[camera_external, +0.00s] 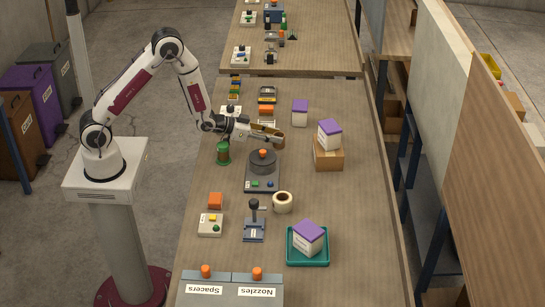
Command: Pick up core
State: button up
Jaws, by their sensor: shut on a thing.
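My gripper (274,140) is stretched out to the right over the upper middle of the bench, level with the purple-topped boxes' left side. It is shut on a small tan-brown piece that looks like the core (266,130). The fingers partly cover the core, so its full shape is hidden. The core and gripper appear above and behind a dark round-topped device (262,162). Whether the core touches anything below is hard to tell from this angle.
A green cylinder (223,152) stands below my wrist. A cream roll (283,202), a lever press (254,222) and a teal tray (291,246) with a purple-topped box (308,238) are nearer the front. Another such box sits on a cardboard box (328,158). The bench's right strip is clear.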

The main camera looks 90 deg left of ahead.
jog(key=shift+r, duration=0.15)
notch_tip(320, 180, up, 10)
dwell(0.9)
jog(key=shift+d, duration=0.1)
dwell(0.5)
